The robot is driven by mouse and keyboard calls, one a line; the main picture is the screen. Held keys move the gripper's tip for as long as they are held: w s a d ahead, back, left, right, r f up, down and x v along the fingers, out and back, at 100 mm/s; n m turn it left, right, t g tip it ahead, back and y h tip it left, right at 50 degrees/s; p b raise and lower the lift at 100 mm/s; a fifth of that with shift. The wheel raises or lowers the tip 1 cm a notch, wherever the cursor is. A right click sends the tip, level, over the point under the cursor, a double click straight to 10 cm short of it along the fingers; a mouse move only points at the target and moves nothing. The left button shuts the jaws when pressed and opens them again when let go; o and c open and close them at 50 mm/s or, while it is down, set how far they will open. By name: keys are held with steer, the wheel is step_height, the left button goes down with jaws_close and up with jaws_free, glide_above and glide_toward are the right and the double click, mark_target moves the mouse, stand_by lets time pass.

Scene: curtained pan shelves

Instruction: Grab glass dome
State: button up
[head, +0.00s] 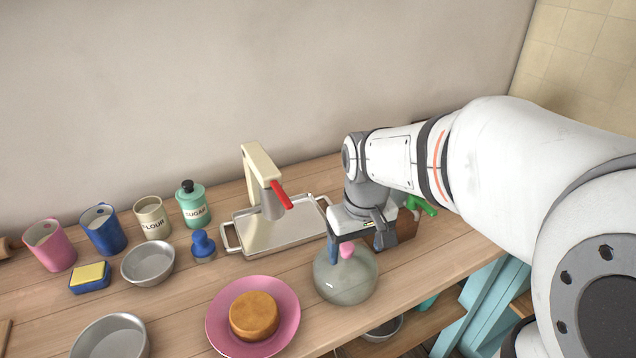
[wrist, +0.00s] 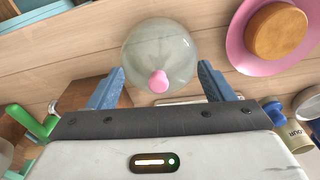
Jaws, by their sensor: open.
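The glass dome (head: 345,279) is clear and greenish with a pink knob on top. It stands on the wooden table, right of the pink plate. My gripper (head: 357,250) is above the dome, at its knob. In the wrist view the dome (wrist: 160,52) sits at the top middle, its pink knob (wrist: 158,82) lying between the two blue fingers of my gripper (wrist: 160,85). The fingers are open, apart on both sides of the knob, and hold nothing. Whether either finger touches the dome cannot be told.
A pink plate (head: 287,335) with a round cake (head: 254,316) is left of the dome. A metal tray (head: 296,231) with a cream-coloured dispenser (head: 254,172) is behind. Steel bowls (head: 148,262), canisters (head: 195,206) and a sponge (head: 90,277) are at left. A green-handled thing (head: 421,205) is behind my gripper.

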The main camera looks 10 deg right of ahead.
mark_target(347, 245)
steer(key=o, duration=0.4)
steer(key=shift+n+g, duration=0.5)
steer(key=shift+n, duration=0.1)
steer(key=w+p, duration=0.1)
steer(key=w, duration=0.1)
steer(key=w+r+p, duration=0.1)
steer(key=w, duration=0.2)
steer(key=shift+d+r, duration=0.15)
steer(key=shift+r, duration=0.05)
steer(key=shift+o, duration=0.2)
steer(key=shift+w+f, duration=0.2)
steer(key=shift+f, duration=0.05)
steer(key=f, duration=0.5)
steer(key=f+p, duration=0.1)
steer(key=f, duration=0.1)
steer(key=shift+w+a+f, duration=0.15)
steer(key=shift+a+f, duration=0.1)
steer(key=shift+c, duration=0.5)
